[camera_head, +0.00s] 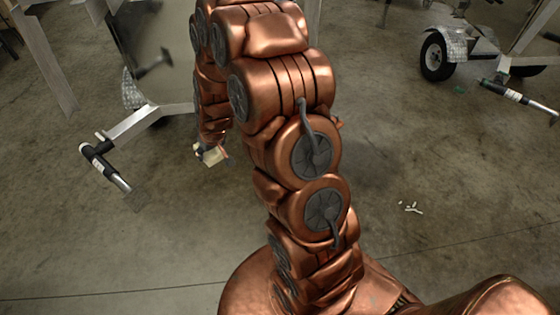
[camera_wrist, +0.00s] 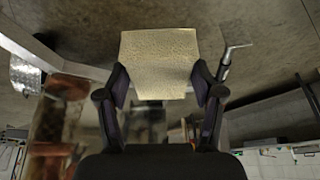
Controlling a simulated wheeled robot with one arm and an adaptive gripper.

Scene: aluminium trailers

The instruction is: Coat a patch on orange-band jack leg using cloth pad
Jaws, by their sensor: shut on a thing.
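My gripper (camera_wrist: 158,95) is shut on a pale yellow, square cloth pad (camera_wrist: 157,60), which sticks out beyond the two dark fingers. In the head view my gripper (camera_head: 212,155) hangs low behind my arm, with the pad partly visible. A jack leg (camera_head: 105,166) with a dark body, a pale band and a metal lower tube stands at the left on a trailer tongue, apart from the pad. A jack leg (camera_wrist: 224,68) with a crank shows right of the pad in the wrist view. A second jack (camera_head: 516,97) is at the far right. I cannot make out an orange band on either.
A trailer tongue (camera_head: 150,118) runs beside the left jack, with an aluminium trailer behind. Another trailer has a wheel (camera_head: 436,56) at the upper right. Small white scraps (camera_head: 410,208) lie on the concrete floor, which is otherwise mostly clear.

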